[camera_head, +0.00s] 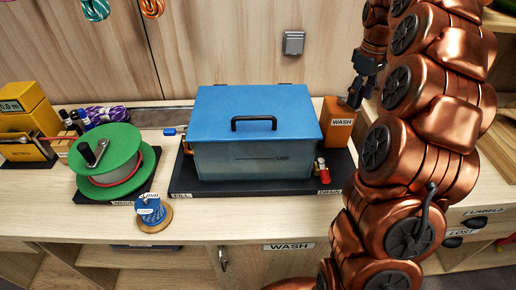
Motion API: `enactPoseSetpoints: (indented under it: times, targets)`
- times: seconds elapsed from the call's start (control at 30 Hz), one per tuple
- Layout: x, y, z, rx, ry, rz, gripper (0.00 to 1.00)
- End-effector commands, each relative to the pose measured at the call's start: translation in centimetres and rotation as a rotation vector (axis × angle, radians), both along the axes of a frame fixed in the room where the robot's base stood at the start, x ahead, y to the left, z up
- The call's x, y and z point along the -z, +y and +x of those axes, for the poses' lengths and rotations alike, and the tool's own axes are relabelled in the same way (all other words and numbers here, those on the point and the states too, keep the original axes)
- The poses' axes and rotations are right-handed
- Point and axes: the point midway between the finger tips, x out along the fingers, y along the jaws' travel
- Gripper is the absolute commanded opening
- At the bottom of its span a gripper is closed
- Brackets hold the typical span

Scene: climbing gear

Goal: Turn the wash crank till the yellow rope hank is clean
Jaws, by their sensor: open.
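The wash tank (250,160) stands on a dark tray in the middle of the bench, with its blue lid (222,112) down. An orange box (337,132) labelled WASH stands at its right side. I cannot make out the wash crank; my arm and gripper cover the space right of the orange box. My gripper (354,98) is open, pointing down at the upper right edge of the orange box; contact cannot be told. I cannot see the yellow rope hank, and the tank's inside is hidden by the lid.
A green reel (106,150) with a crank handle and a blue spool (152,212) stand left of the tank. A yellow meter box (25,125) is at far left. A red-handled valve (321,167) sits by the DRAIN label. My copper arm fills the right side.

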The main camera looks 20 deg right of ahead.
Motion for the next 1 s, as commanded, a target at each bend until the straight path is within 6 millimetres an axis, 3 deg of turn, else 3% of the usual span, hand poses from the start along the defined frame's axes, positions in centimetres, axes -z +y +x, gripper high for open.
enactPoseSetpoints:
  times: [0.23,0.73,1.0]
  targets:
    - [-1.1,0.0,0.1,0.000,-0.003,-0.001,0.57]
    - [-6.4,-0.1,0.0,0.000,-0.005,-0.002,0.57]
    - [-7.4,0.0,-0.1,0.000,0.001,0.001,0.57]
